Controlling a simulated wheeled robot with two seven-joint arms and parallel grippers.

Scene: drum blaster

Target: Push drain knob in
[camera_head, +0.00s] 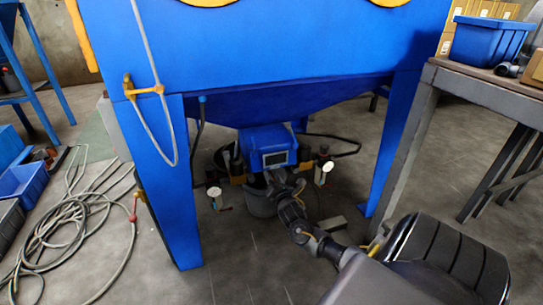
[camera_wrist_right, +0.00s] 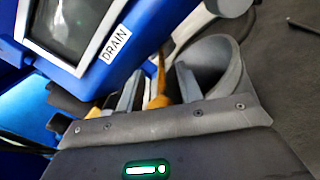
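The blue box with a small screen (camera_head: 275,158) hangs under the blue cabinet. In the right wrist view its screen (camera_wrist_right: 78,25) and a white DRAIN label (camera_wrist_right: 116,43) show close up at the upper left. My right gripper (camera_head: 279,180) is just below the box's front. In the right wrist view its grey fingers (camera_wrist_right: 158,82) stand apart, with a yellow-orange part (camera_wrist_right: 158,88) visible between them. I cannot tell whether the fingers touch it. I cannot make out the drain knob clearly. My left gripper is not in view.
A grey bucket (camera_head: 261,200) stands below the box, close to my right gripper. Gauges (camera_head: 215,193) and (camera_head: 324,173) flank it. Blue cabinet legs (camera_head: 166,200) bound the space. A metal workbench (camera_head: 480,91) is at right, and coiled hose (camera_head: 55,235) lies at left.

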